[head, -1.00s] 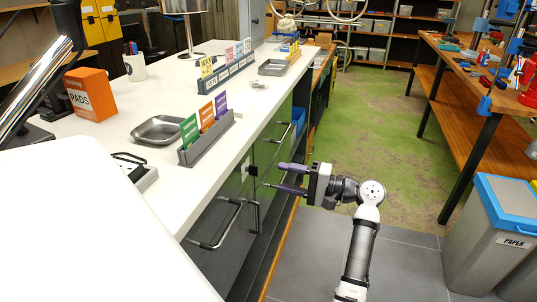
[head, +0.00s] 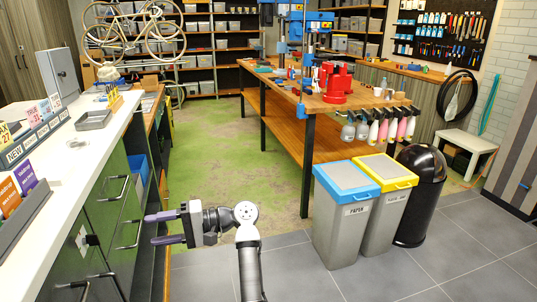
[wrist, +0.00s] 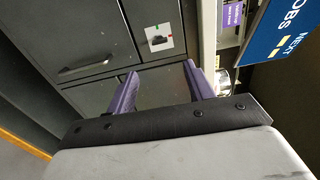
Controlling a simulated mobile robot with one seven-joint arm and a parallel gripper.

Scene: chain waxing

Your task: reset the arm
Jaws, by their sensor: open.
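My gripper (head: 163,228) is at the lower left of the head view, in front of the green drawer cabinet (head: 85,241) under the white counter. Its two purple fingers are apart with nothing between them. In the wrist view the same open fingers (wrist: 163,88) point toward grey drawer fronts (wrist: 80,45), with a clear gap ahead of them. My arm reaches up from the bottom edge of the head view, with its elbow bent.
The white counter (head: 75,158) carries card holders and a metal tray (head: 94,120). A blue-lidded bin (head: 343,230), a yellow-lidded bin (head: 388,215) and a black bin (head: 420,195) stand at the right. A wooden workbench (head: 300,110) stands behind. Grey floor lies clear in front.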

